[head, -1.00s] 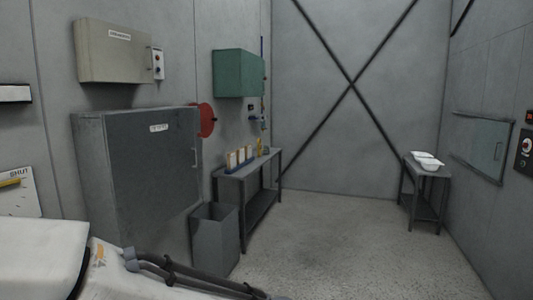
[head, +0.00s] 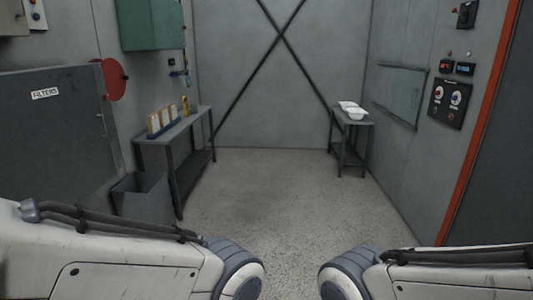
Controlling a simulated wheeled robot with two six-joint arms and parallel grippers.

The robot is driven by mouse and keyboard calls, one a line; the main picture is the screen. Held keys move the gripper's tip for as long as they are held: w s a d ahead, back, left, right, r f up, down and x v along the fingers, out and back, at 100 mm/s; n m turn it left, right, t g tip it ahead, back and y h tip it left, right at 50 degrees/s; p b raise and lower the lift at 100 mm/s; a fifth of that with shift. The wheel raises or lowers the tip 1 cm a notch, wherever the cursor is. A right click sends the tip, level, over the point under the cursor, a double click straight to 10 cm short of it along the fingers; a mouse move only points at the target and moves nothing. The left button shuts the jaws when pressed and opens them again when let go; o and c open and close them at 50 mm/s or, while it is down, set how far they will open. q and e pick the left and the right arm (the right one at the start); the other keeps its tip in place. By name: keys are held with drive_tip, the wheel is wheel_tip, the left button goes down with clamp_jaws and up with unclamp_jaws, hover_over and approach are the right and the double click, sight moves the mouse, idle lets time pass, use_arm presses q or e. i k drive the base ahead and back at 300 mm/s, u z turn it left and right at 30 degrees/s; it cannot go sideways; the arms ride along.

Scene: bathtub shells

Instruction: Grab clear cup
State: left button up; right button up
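No clear cup can be made out in the head view. Two white tub-like shells (head: 356,114) sit on a small dark table (head: 351,143) at the far right. On the long table (head: 170,142) at the left stand several upright orange and white items (head: 163,120) in a blue holder and a small yellow bottle (head: 185,105). Both of my arms show at the bottom of the view, but neither gripper is in the picture.
A grey open bin (head: 142,197) stands on the floor in front of the left table. A dark filters cabinet (head: 55,130) is at the left. Control panels (head: 447,103) and a red-edged doorway (head: 472,130) are at the right. The middle floor (head: 265,190) is clear.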

sight(193, 107)
drive_tip(key=z, duration=0.15)
drive_tip(key=i, duration=3.9)
drive_tip(key=u, duration=0.15)
drive_tip(key=i, duration=1.95)
drive_tip(key=u, duration=0.75)
drive_tip(key=i, duration=1.95)
drive_tip(key=u, duration=1.2)
drive_tip(key=i, duration=1.55)
drive_tip(key=u, duration=0.45)
